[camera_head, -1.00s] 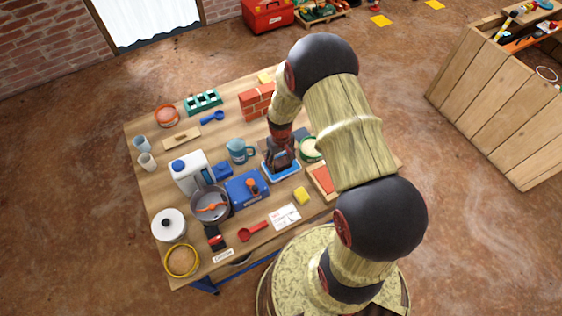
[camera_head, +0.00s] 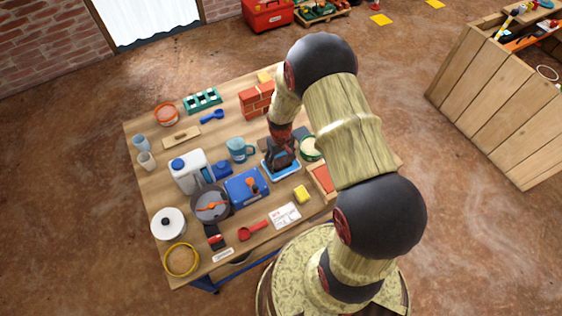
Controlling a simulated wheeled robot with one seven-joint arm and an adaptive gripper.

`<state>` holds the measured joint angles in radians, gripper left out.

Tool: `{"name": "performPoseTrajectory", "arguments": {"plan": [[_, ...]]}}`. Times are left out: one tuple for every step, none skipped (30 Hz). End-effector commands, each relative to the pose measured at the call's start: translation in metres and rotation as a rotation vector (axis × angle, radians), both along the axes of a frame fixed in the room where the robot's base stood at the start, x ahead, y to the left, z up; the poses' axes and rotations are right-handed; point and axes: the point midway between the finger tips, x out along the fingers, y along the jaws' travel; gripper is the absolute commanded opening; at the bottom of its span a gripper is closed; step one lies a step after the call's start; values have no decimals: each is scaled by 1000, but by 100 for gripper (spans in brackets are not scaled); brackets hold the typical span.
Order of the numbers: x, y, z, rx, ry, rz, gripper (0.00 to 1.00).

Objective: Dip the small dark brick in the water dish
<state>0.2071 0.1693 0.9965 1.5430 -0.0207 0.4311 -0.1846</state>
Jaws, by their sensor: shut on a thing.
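The water dish (camera_head: 284,175) is a shallow tray with a blue rim, near the middle of the table's front half. My gripper (camera_head: 282,165) points down over the dish, its fingertips within the dish's outline. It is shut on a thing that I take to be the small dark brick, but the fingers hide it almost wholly. I cannot tell from this height whether its lower end touches the water. My arm hides part of the table to the right of the dish.
A small brick wall (camera_head: 256,101) stands behind. A grey pan (camera_head: 210,205) is at left.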

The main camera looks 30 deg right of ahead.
Motion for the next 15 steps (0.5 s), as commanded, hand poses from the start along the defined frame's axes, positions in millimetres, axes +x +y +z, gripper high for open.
{"name": "performPoseTrajectory", "arguments": {"plan": [[0, 0, 0, 0, -1, 0, 37], [0, 0, 0, 0, -1, 0, 37], [0, 0, 0, 0, -1, 0, 37], [0, 0, 0, 0, -1, 0, 37], [0, 0, 0, 0, -1, 0, 37], [0, 0, 0, 0, -1, 0, 37], [0, 0, 0, 0, -1, 0, 37], [0, 0, 0, 0, -1, 0, 61], [0, 0, 0, 0, -1, 0, 63], [0, 0, 0, 0, -1, 0, 65], [0, 0, 0, 0, -1, 0, 66], [0, 0, 0, 0, -1, 0, 69], [0, 0, 0, 0, -1, 0, 70], [0, 0, 0, 0, 0, 0, 72], [0, 0, 0, 0, 0, 0, 74]]}}
